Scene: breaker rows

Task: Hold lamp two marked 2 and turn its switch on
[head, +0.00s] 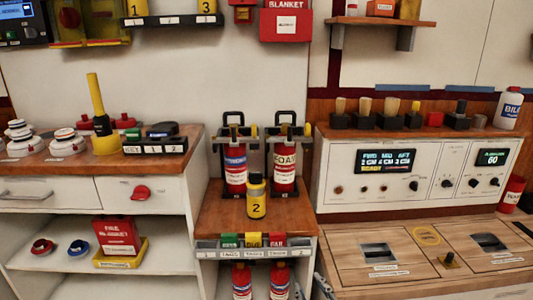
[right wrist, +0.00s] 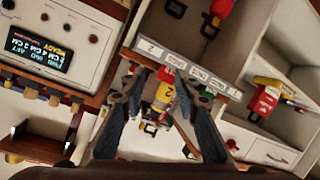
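Lamp two (head: 256,198) is a small upright yellow cylinder with a dark top and a black 2 on its front. It stands on the wooden top of the middle stand, in front of two red extinguishers. Its switch is too small to make out. In the right wrist view the lamp (right wrist: 161,93) shows beyond and between the spread fingers of my right gripper (right wrist: 155,88), which is open and empty. In the head view only small grey parts, likely of this gripper, show at the bottom edge, well below the lamp. My left gripper is in neither view.
The two extinguishers (head: 235,170) (head: 284,170) in black brackets stand close behind the lamp. A strip of green, yellow and red tags (head: 254,241) runs along the stand's front edge. A control console (head: 415,170) rises to the right. A drawer cabinet (head: 100,190) stands left.

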